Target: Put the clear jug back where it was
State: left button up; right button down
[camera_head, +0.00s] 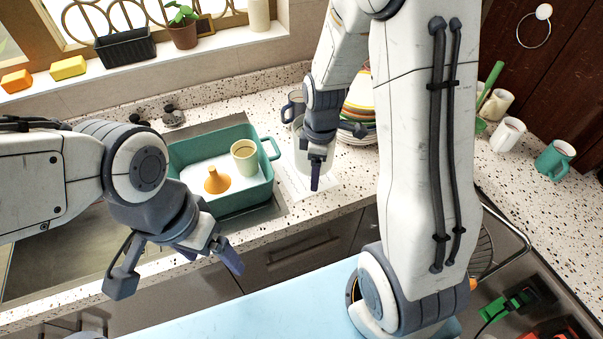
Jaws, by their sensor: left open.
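The clear jug (301,153) appears as a pale see-through vessel on the counter right of the teal tub, partly hidden behind my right gripper. My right gripper (336,158) reaches down over the jug, with one finger in front of it. I cannot tell whether its jaws touch or grip the jug. My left gripper (175,270) is open and empty, with its fingers spread in front of the sink edge.
The teal tub (266,181) holds an orange funnel (216,181) and a cream cup (244,157). A dark blue mug (290,107) and stacked plates (360,98) stand behind the jug. Several mugs (507,135) stand on the right counter. A light blue surface (260,311) lies in front.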

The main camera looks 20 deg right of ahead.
jog(key=w+f, duration=0.1)
jog(key=f, duration=0.1)
jog(key=w+a+f+p, duration=0.1)
jog(key=f, duration=0.1)
jog(key=w+a+f+p, duration=0.1)
jog(key=f, duration=0.1)
jog(key=shift+w+a+f, duration=0.15)
jog(key=shift+w+a, duration=0.05)
jog(key=shift+f, duration=0.15)
jog(key=shift+f+b, duration=0.5)
jog(key=shift+f, duration=0.1)
grip_release()
jog(key=shift+r+p, duration=0.65)
jog(key=shift+r, duration=0.05)
jog(key=shift+w+r+b, duration=0.1)
jog(key=shift+r+b, duration=0.2)
notch_tip(320, 180, up, 11)
jog(key=b, duration=0.2)
jog(key=shift+s+r, duration=0.15)
jog(key=shift+s, duration=0.05)
